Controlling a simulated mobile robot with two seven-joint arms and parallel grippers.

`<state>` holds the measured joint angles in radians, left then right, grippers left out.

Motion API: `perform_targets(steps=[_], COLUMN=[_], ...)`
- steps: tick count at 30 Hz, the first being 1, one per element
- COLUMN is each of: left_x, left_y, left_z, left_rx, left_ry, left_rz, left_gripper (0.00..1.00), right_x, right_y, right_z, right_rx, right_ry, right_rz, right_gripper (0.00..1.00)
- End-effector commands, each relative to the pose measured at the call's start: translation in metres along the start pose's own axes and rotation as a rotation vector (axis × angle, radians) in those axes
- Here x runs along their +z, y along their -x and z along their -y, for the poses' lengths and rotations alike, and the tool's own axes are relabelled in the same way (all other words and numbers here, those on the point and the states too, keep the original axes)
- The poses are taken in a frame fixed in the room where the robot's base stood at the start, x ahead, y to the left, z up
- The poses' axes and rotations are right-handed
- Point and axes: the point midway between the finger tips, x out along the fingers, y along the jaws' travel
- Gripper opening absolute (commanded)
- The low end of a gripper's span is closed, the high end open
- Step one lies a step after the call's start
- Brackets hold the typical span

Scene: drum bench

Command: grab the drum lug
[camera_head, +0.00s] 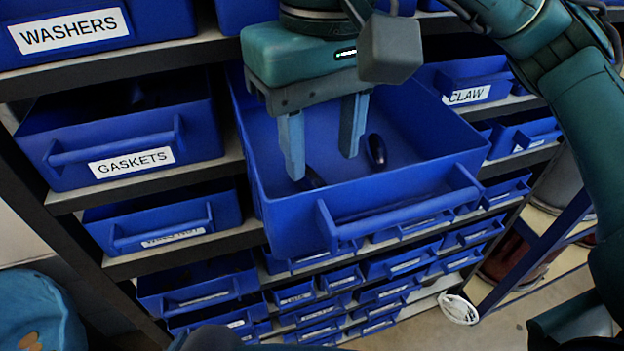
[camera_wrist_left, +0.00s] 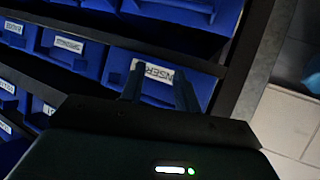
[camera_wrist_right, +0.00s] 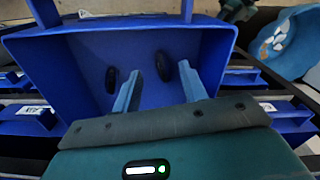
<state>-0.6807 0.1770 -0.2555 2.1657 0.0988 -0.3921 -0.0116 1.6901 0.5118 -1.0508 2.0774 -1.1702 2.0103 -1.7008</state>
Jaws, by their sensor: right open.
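Two small dark, elongated pieces, which look like drum lugs, lie in the pulled-out blue drawer (camera_head: 285,225). One dark lug (camera_head: 376,150) is just right of the gripper in the head view, outside the fingers; it also shows in the right wrist view (camera_wrist_right: 111,80). The other dark lug (camera_head: 313,178) is partly hidden by a fingertip; in the right wrist view (camera_wrist_right: 162,66) it appears between the fingertips. My right gripper (camera_head: 323,166) points down into the drawer, open and empty. My left gripper (camera_wrist_left: 159,85) shows only in its wrist view, fingers apart and empty, before closed drawers.
Blue labelled drawers fill the rack around, including a gaskets drawer (camera_head: 130,150) at left and a claw drawer (camera_head: 465,85) at right. The open drawer has raised walls and a front handle (camera_head: 400,212). A blue round container (camera_head: 38,310) stands at lower left.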

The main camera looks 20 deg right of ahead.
Motion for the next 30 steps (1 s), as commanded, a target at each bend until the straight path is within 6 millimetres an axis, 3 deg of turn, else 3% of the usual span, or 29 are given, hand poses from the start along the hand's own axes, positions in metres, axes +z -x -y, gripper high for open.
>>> perform_targets(steps=[8, 17, 30], left_x=[0.002, 0.003, 0.003], left_y=[-0.001, -0.002, -0.002], left_z=[0.0, -0.001, -0.003], left_rx=[-0.001, 0.002, 0.004], left_ry=[0.006, 0.008, 0.008], left_rz=[0.001, 0.003, 0.003], left_gripper=[0.32, 0.32, 0.32], right_x=[0.003, 0.003, 0.003], right_y=[-0.04, -0.045, -0.045], right_z=[0.002, 0.002, 0.002], right_rx=[-0.001, -0.001, -0.001], right_ry=[0.002, 0.0, 0.0], right_rz=[0.005, 0.001, 0.002], right_gripper=[0.43, 0.43, 0.08])
